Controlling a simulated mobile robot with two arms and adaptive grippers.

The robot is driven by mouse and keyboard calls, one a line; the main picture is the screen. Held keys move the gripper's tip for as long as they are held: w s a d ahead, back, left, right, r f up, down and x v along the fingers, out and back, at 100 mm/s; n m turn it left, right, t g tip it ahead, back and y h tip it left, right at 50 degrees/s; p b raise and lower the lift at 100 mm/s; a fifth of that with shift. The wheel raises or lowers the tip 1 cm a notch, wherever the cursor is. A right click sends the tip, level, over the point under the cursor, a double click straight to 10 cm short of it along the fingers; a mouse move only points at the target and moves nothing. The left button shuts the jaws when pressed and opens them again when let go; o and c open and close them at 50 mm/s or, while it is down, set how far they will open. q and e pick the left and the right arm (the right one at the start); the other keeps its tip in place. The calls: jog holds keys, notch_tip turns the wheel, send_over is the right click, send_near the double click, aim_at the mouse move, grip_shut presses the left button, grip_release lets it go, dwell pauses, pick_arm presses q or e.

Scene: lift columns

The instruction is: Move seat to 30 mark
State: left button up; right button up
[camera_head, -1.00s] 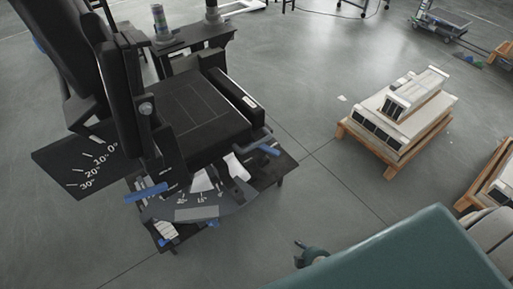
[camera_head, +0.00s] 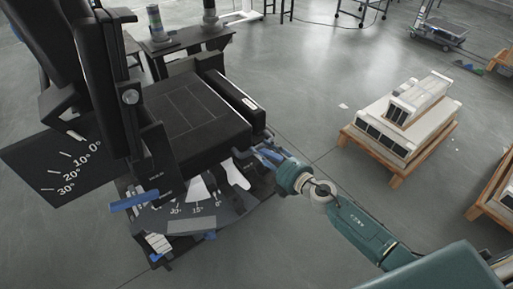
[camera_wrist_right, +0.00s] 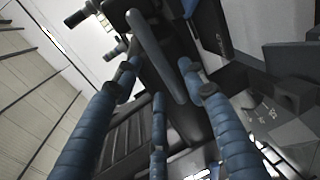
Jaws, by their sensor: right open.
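The black seat (camera_head: 196,122) has a flat cushion beside a tall upright backrest (camera_head: 104,85). A dark plate (camera_head: 50,165) at the left carries marks 0°, 10°, 20° and 30°. A lower grey scale (camera_head: 196,212) under the seat's front shows 30°, 15° and 0°. A blue lever (camera_head: 131,200) sticks out at the front left of the seat. My right gripper (camera_head: 264,156) is at the seat's right front corner, by a second blue lever there. In the right wrist view its blue fingers (camera_wrist_right: 165,80) are spread, with a blue-grey bar between them that seems apart from them. My left gripper is out of view.
A wooden pallet (camera_head: 372,153) with stacked white units stands to the right, and another pallet (camera_head: 480,210) is at the right edge. A dark side bench (camera_head: 185,38) stands behind the seat. The floor between seat and pallets is clear.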

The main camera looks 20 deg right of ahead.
aim_at(257, 148)
jog(key=shift+b+x, duration=0.35)
jog(key=shift+x, duration=1.75)
grip_shut()
